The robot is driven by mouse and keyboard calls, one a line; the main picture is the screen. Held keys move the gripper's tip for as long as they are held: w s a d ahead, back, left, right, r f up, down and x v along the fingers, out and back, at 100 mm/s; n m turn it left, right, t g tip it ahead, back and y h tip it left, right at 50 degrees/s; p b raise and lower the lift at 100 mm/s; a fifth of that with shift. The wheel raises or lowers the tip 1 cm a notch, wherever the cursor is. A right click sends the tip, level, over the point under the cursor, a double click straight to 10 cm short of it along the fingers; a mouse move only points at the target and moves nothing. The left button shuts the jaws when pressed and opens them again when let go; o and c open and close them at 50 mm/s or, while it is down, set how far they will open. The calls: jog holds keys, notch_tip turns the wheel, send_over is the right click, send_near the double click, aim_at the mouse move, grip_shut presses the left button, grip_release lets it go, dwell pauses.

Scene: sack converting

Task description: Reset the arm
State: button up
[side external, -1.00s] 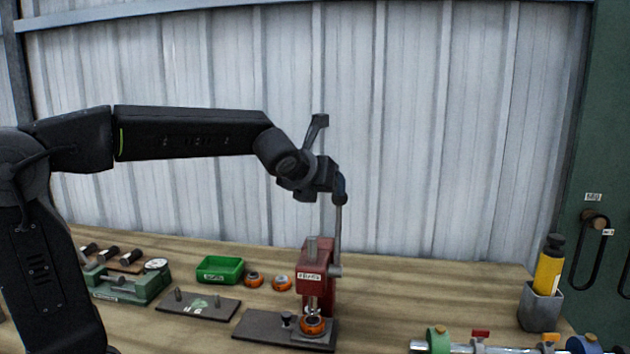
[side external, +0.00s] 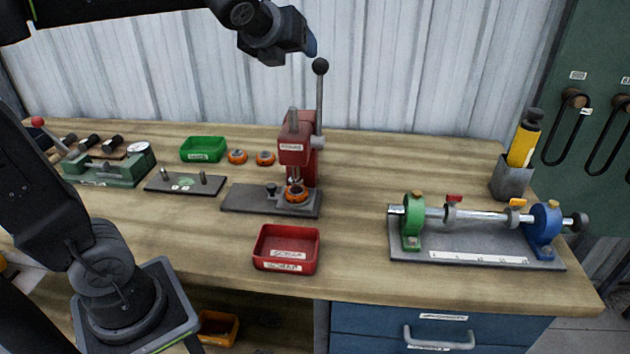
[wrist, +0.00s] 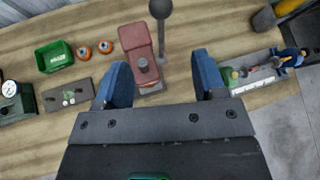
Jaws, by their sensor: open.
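My gripper (side external: 312,45) is at the top of the side view, raised above the bench beside the black lever knob of the red press. In the wrist view my gripper (wrist: 160,82) shows two blue fingers spread apart with nothing held between them. The red press (side external: 297,150) stands on a dark base plate, its lever upright with a black knob (side external: 320,66) on top; the knob also shows in the wrist view (wrist: 160,8), beyond the fingers. An orange ring part (side external: 297,194) sits under the press ram.
A green tray (side external: 203,150), two orange parts (side external: 252,157), a pin plate (side external: 185,182) and a green gauge fixture (side external: 110,168) lie left. A red tray (side external: 286,249) is in front. A shaft fixture (side external: 470,258) and a grey cup (side external: 511,180) stand right. The front right bench is clear.

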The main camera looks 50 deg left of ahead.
jog(key=s+d+f+n+g+h, duration=0.2)
jog(key=s+d+f+n, duration=0.3)
jog(key=n, duration=0.9)
jog(key=s+d+f+n+g+h, duration=0.2)
jog(key=s+d+f+n, duration=0.3)
jog(key=s+f+n, duration=0.4)
jog(key=s+n+h, duration=0.1)
jog(key=s+n, duration=0.4)
jog(key=shift+f+g, duration=0.3)
jog(key=shift+g, duration=0.1)
